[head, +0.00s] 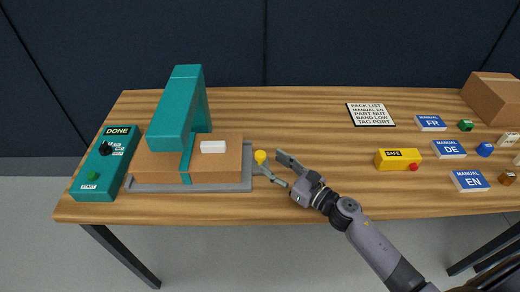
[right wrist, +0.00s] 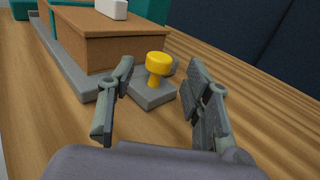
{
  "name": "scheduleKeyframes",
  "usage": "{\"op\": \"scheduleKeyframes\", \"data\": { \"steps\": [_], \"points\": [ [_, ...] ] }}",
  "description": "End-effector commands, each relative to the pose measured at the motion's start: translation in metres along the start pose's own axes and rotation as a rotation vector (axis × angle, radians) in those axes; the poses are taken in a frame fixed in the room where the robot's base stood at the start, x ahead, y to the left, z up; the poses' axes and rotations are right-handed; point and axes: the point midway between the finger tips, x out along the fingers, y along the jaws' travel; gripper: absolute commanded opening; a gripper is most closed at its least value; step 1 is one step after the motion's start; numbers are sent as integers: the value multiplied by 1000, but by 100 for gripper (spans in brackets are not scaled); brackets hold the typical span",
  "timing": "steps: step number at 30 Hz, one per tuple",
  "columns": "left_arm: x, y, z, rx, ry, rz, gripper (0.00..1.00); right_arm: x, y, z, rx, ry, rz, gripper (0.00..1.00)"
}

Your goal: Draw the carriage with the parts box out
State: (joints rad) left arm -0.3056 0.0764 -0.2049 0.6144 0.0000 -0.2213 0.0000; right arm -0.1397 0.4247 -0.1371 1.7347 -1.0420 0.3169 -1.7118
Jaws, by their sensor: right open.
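The carriage (head: 247,184) is a flat grey plate on the table's left half. The parts box (head: 220,171), brown, sits on it under a teal arch (head: 186,105), with a white block (head: 213,147) on top. A yellow knob (head: 260,157) stands on a grey tab at the carriage's right end; it also shows in the right wrist view (right wrist: 158,64). My right gripper (head: 278,168) is open, just right of the knob. In the right wrist view its fingers (right wrist: 160,90) are spread to either side of the knob, not visibly touching it. My left gripper is out of view.
A teal panel (head: 106,165) marked DONE and START stands at the left. A yellow SAFE box (head: 398,160), a pack list (head: 371,114), blue manuals (head: 431,123) and small parts lie to the right. The tabletop between the knob and the SAFE box is bare apart from my arm.

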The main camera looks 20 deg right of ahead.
Motion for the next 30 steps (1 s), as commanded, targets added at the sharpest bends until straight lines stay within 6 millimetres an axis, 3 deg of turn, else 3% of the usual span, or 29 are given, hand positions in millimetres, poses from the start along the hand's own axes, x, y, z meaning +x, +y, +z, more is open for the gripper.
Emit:
{"op": "scheduleKeyframes", "data": {
  "steps": [1,4,10,22,30],
  "points": [
    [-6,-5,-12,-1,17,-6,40,13,0,4,1,-3,-1,46],
    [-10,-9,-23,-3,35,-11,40,31,0,4,3,-3,0,46],
    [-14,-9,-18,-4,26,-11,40,54,0,1,2,0,-1,46],
    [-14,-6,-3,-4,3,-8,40,61,0,0,1,0,0,46],
    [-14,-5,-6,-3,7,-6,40,60,0,0,1,0,0,28]
  ]
}}
